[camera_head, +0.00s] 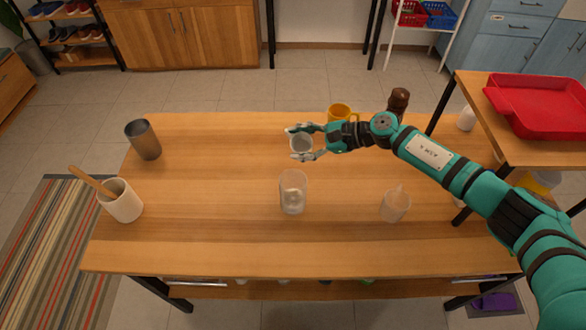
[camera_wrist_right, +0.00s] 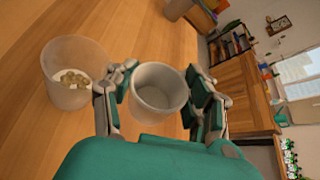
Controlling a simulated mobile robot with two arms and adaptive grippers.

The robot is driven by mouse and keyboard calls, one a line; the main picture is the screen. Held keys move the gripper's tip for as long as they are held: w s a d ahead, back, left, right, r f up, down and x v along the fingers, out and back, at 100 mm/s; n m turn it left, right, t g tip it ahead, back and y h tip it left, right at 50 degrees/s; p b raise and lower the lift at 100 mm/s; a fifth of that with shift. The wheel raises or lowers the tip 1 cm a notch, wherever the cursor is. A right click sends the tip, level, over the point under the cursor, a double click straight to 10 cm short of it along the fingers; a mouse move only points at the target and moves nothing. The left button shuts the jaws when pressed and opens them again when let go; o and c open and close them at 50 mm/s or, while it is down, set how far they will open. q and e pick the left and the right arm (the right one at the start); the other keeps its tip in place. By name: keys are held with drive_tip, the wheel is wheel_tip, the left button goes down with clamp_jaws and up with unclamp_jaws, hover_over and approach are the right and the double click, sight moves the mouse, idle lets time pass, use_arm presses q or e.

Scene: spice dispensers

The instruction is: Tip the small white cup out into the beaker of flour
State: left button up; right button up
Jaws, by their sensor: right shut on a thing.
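My right gripper (camera_head: 301,143) is shut on the small white cup (camera_head: 300,144), with one finger on each side. The cup is held above the table, behind the clear beaker of flour (camera_head: 293,194) in the head view. In the right wrist view the cup (camera_wrist_right: 158,88) sits between the fingers (camera_wrist_right: 158,86), and its open mouth shows a pale inside with no contents that I can make out. The beaker (camera_wrist_right: 72,92) stands upright to the left there, apart from the cup, with white matter and several tan pieces in it. My left gripper is out of view.
On the wooden table (camera_head: 220,235) stand a metal tumbler (camera_head: 145,141), a white crock (camera_head: 122,203) with a wooden utensil, a translucent cup (camera_head: 396,207), a yellow mug (camera_head: 341,112) and a brown mill (camera_head: 398,101). A red tray (camera_head: 540,105) lies on a raised shelf at right.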

sight(297, 149)
use_arm(q)
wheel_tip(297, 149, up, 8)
drive_tip(key=p, duration=0.7)
use_arm(e)
drive_tip(key=shift+s+a+r+n+t+h, duration=0.1)
drive_tip(key=shift+s+a+r+n+t, duration=0.1)
drive_tip(key=shift+s+n+t, duration=0.35)
drive_tip(key=shift+s+a+r+n+t+h, duration=0.1)
drive_tip(key=shift+s+a+r+n+t, duration=0.1)
drive_tip(key=shift+s+n+t, duration=0.35)
drive_tip(key=shift+s+a+r+n+t+h, duration=0.1)
drive_tip(key=shift+s+r+n+t, duration=0.1)
drive_tip(key=shift+s+n+t, duration=0.35)
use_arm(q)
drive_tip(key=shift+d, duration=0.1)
use_arm(e)
drive_tip(key=shift+s+n, duration=0.1)
drive_tip(key=shift+n, duration=0.15)
drive_tip(key=shift+s+a+r+n+t, duration=0.1)
drive_tip(key=shift+s+r+n+t, duration=0.15)
drive_tip(key=shift+n+t, duration=0.55)
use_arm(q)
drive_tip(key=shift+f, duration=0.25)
use_arm(e)
drive_tip(key=shift+s+n, duration=0.1)
drive_tip(key=shift+n, duration=0.3)
